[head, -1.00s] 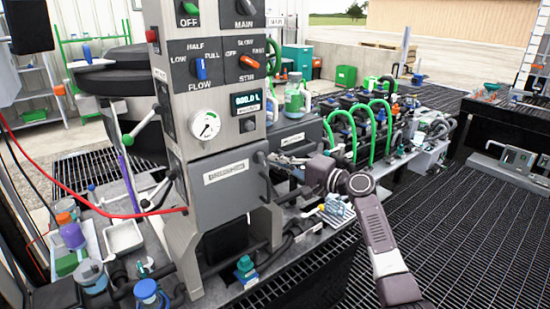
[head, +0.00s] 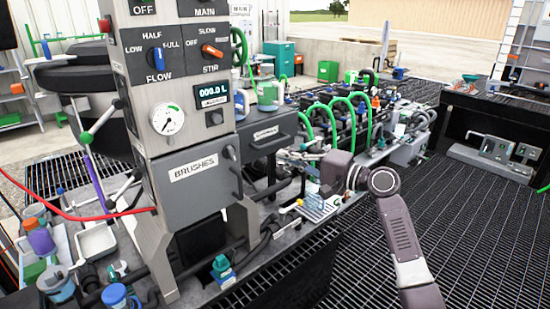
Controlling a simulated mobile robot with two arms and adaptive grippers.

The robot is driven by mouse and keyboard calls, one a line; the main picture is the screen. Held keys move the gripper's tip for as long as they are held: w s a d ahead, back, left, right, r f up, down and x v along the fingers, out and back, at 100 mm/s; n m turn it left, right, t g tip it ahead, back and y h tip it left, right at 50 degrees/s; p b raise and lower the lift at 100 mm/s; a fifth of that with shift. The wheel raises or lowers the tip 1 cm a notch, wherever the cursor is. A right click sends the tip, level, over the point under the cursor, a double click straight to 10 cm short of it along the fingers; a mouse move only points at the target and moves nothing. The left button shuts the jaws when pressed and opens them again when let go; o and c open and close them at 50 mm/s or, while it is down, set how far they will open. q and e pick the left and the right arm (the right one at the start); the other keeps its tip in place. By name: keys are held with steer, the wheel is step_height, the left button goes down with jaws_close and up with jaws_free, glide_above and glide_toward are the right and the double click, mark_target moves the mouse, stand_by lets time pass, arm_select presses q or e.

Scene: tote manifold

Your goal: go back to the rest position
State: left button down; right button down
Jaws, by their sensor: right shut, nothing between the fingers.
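My right arm comes in from the lower right and bends at a round joint. Its gripper (head: 291,157) is small in the picture, pointing left beside the grey "BRUSHES" cabinet (head: 196,190). It is shut and holds nothing. It appears near the dark box with a handle (head: 268,138) and above a white rack-like piece (head: 317,207); whether it touches anything cannot be told. My left gripper is not in view.
The control column has a gauge (head: 167,119) and a display (head: 210,96). Green hoops (head: 345,118) and a manifold lie behind my right arm. A red hose (head: 80,217) crosses at left. Dark floor grating (head: 470,220) is open at right.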

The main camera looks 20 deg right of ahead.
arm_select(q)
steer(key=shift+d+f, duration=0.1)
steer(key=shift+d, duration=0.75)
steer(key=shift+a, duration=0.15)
